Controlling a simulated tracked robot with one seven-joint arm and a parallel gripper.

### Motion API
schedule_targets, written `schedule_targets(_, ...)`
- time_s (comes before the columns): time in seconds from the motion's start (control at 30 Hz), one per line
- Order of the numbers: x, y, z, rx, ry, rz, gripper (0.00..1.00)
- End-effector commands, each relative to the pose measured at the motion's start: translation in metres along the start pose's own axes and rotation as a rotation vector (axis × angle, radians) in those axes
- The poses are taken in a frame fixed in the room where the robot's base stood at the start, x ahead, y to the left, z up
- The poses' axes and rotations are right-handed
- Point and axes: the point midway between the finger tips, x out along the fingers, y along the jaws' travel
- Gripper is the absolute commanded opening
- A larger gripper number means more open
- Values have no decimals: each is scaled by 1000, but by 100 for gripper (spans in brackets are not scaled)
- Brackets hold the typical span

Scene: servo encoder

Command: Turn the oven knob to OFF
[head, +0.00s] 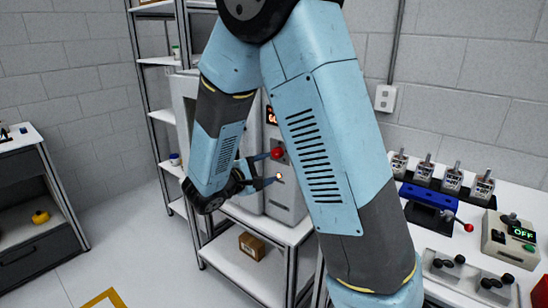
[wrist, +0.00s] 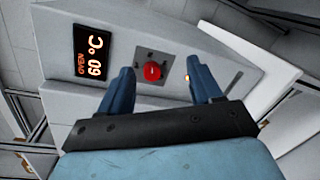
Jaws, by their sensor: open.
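The oven (head: 285,198) is a pale grey box on a white table, partly hidden behind my arm in the head view. Its red round knob (head: 277,153) shows beside my gripper (head: 268,168). In the wrist view the knob (wrist: 153,71) sits on a dark square plate, between and beyond the two blue fingers of my gripper (wrist: 172,82). The fingers are apart and hold nothing; I cannot tell whether they touch the knob. The oven display (wrist: 89,56) reads "OVEN 60 °C". A small lit lamp (wrist: 187,77) glows near the right finger. The knob's pointer position is not readable.
A metal shelf rack (head: 150,85) stands behind and left of the oven. At right, a white bench holds a blue device (head: 428,196) and a box with an "OFF" display (head: 522,233).

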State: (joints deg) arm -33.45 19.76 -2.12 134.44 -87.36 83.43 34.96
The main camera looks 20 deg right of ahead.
Motion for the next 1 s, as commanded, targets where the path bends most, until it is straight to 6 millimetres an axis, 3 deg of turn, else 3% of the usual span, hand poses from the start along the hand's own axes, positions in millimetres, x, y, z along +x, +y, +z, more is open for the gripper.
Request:
schedule_targets(0.1,-13,0,-30,-34,49,101,64)
schedule_targets(0.2,-20,0,-45,-45,76,151,64)
schedule_targets(0.4,-19,1,-55,-50,94,185,64)
schedule_targets(0.57,1,5,-56,-50,91,184,64)
schedule_targets(1.0,76,18,-63,-50,92,182,64)
